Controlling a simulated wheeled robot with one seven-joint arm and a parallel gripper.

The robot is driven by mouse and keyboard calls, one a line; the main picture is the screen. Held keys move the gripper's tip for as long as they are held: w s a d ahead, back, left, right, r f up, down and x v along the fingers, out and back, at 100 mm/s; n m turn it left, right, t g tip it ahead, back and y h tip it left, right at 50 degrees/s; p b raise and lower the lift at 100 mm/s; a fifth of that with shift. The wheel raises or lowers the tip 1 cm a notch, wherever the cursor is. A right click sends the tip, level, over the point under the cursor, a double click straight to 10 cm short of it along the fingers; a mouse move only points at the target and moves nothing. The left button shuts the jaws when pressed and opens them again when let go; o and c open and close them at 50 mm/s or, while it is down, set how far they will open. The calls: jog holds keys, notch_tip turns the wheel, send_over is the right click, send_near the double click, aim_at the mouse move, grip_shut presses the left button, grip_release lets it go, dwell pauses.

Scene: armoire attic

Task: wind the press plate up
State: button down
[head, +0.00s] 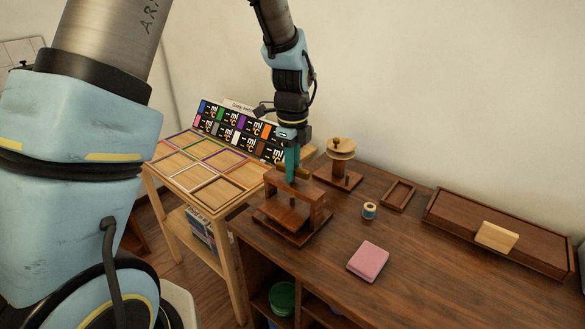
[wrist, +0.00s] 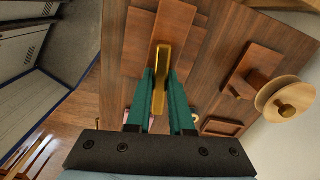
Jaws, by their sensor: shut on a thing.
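The wooden press (head: 318,196) stands at the left end of the dark desk, with a top beam, posts and a base. My gripper (head: 291,172) points down from above onto the top of the press. In the wrist view the teal fingers of my gripper (wrist: 160,80) are shut on a brass handle (wrist: 161,58), one finger on each side. The beam of the press (wrist: 176,24) and its wider boards lie below the handle.
A wooden stand with a round top (head: 341,148), a small roll (head: 369,210), an open tray (head: 398,194), a pink block (head: 368,261) and a long wooden box (head: 499,232) are on the desk. A lighter table (head: 183,181) with a card display stands left. The desk's front right is clear.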

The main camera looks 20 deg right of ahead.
jog(key=shift+n, duration=0.4)
jog(key=n, duration=0.3)
jog(key=shift+n, duration=0.3)
jog(key=n, duration=0.4)
jog(key=shift+n+p, duration=0.3)
jog(key=n, duration=0.3)
jog(key=shift+n, duration=0.3)
jog(key=n, duration=0.4)
jog(key=shift+n+p, duration=0.3)
jog(key=shift+p, duration=0.05)
jog(key=n, duration=0.3)
jog(key=shift+r+n+p, duration=0.1)
jog(key=shift+n+p, duration=0.2)
jog(key=shift+p, duration=0.05)
jog(key=n+p, duration=0.1)
jog(key=n, duration=0.3)
jog(key=shift+n, duration=0.3)
jog(key=n+p, duration=0.2)
jog(key=n, duration=0.2)
jog(key=shift+n+p, duration=0.9)
jog(key=shift+n, duration=1.2)
